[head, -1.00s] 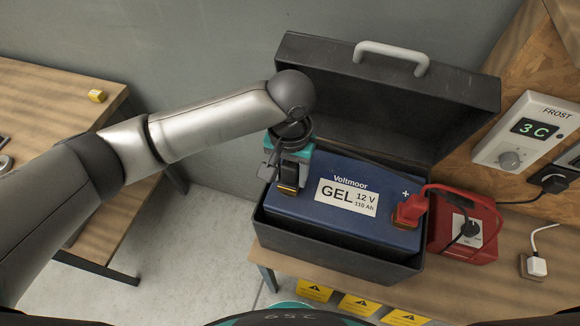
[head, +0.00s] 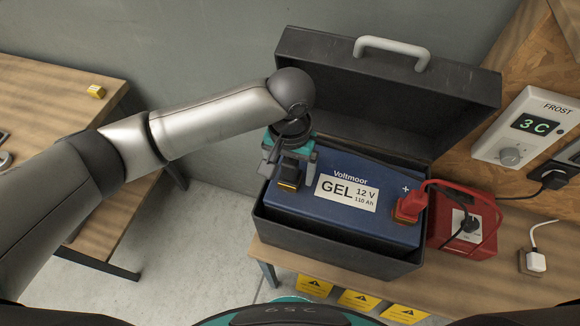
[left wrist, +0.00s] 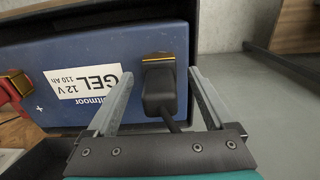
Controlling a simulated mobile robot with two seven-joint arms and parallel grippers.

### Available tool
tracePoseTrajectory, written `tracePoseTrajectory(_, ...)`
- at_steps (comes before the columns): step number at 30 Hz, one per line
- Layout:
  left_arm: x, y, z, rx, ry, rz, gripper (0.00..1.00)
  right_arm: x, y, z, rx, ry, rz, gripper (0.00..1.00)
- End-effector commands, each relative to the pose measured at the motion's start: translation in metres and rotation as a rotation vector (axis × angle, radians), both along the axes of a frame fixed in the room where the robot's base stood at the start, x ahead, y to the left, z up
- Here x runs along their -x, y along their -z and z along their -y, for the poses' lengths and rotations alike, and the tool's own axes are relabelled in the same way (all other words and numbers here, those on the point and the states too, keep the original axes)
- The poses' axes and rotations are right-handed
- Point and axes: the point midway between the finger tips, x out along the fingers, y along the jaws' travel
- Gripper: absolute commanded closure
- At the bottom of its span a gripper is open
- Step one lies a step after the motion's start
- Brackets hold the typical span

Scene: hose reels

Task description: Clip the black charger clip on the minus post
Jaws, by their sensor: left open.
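The black charger clip (head: 289,184) sits at the left end of the blue battery (head: 345,225), on the side away from the plus mark. The left wrist view shows its black body (left wrist: 159,92) and brass-coloured jaw lying over the battery's edge. The minus post is hidden beneath it, so I cannot see how the jaw grips. My left gripper (head: 290,172) is open, with one finger on each side of the clip and gaps between. The red clip (head: 408,208) is on the plus post. My right gripper is not in view.
The battery stands in a black box with its lid (head: 390,100) raised behind. The red charger (head: 466,225) stands to the right on the wooden bench (head: 470,280). A FROST panel (head: 525,130) is on the wall. Yellow warning labels hang at the bench's front edge.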

Motion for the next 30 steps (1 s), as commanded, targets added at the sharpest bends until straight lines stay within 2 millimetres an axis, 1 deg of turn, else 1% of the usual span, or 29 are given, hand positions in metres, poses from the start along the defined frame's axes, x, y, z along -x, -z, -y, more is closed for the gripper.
tracePoseTrajectory(4,0.000,-0.005,0.000,0.000,0.000,0.001,0.13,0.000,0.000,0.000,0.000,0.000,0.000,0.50)
tracePoseTrajectory(7,-0.001,-0.017,0.001,0.002,0.001,0.003,0.13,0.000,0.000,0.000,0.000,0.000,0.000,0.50)
tracePoseTrajectory(11,-0.001,-0.044,0.001,0.002,0.001,0.004,0.13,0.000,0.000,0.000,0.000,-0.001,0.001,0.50)
tracePoseTrajectory(15,-0.001,-0.079,0.001,0.003,0.002,0.005,0.13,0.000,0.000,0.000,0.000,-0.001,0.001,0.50)
tracePoseTrajectory(21,-0.001,-0.123,0.001,0.002,0.001,0.004,0.13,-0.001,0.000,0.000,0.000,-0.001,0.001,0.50)
tracePoseTrajectory(25,-0.001,-0.142,0.000,0.000,0.001,0.004,0.13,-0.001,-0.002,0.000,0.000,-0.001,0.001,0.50)
tracePoseTrajectory(30,0.000,-0.152,0.000,-0.001,0.000,0.001,0.13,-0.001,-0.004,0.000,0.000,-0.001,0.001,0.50)
